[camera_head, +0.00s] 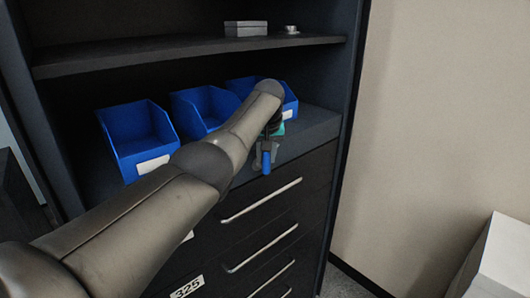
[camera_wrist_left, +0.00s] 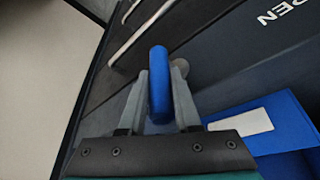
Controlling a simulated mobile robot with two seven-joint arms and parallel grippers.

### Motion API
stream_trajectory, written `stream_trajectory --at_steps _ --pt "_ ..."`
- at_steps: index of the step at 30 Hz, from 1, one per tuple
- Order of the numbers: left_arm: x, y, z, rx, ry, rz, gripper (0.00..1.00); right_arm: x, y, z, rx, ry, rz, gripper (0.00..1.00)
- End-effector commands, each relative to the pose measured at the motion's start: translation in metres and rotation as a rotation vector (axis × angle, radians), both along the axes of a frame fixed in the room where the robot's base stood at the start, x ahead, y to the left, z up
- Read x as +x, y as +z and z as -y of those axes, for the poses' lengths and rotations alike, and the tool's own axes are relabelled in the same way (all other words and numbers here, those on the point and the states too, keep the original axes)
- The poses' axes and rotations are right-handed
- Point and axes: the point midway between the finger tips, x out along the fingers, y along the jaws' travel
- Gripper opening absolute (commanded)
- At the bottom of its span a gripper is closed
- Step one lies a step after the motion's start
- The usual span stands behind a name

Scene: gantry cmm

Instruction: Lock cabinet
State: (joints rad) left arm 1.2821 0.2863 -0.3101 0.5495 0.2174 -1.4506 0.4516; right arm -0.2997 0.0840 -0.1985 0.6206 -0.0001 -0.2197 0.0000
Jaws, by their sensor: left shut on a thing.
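The dark cabinet (camera_head: 255,195) fills the middle of the head view, with its drawers closed. My left gripper (camera_head: 267,148) is at the upper part of the drawer front, just below the shelf with blue bins. It is shut on a blue handle (camera_head: 266,162), which looks like a key or lever grip. In the left wrist view the blue handle (camera_wrist_left: 159,90) stands between the two grey fingers (camera_wrist_left: 160,80). A small round metal piece (camera_wrist_left: 181,67), perhaps the lock, shows just beyond the right finger. Whether the handle joins it is hidden. My right gripper is not in view.
Several blue bins (camera_head: 138,139) stand on the shelf above the drawers. Silver drawer handles (camera_head: 262,201) stick out below the gripper. White letters "PEN" (camera_wrist_left: 285,12) show on the cabinet front. A white box (camera_head: 500,255) stands at the lower right.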

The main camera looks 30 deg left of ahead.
Motion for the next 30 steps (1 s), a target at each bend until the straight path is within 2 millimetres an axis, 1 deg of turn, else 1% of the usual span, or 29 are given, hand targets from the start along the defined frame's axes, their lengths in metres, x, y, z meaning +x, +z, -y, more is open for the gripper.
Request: stream_trajectory --at_steps 1,14,15,18,26,30 --pt "-0.0016 -0.0028 0.0005 0.004 -0.001 -0.011 0.00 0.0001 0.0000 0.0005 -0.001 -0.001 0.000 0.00" --pt "-0.0033 -0.0037 0.0012 0.008 -0.004 -0.024 0.00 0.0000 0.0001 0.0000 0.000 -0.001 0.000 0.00" --pt "-0.0033 -0.0038 0.0012 0.008 -0.004 -0.024 0.34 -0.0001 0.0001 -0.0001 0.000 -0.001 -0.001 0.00" --pt "-0.0030 -0.0034 0.0013 0.007 -0.004 -0.022 0.44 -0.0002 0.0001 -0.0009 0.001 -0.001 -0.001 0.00" --pt "-0.0022 -0.0013 0.0011 0.006 -0.003 -0.017 0.44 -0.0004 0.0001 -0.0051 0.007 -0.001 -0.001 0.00" --pt "-0.0031 0.0034 0.0020 0.006 -0.002 -0.014 0.44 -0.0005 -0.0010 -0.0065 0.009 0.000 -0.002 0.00"
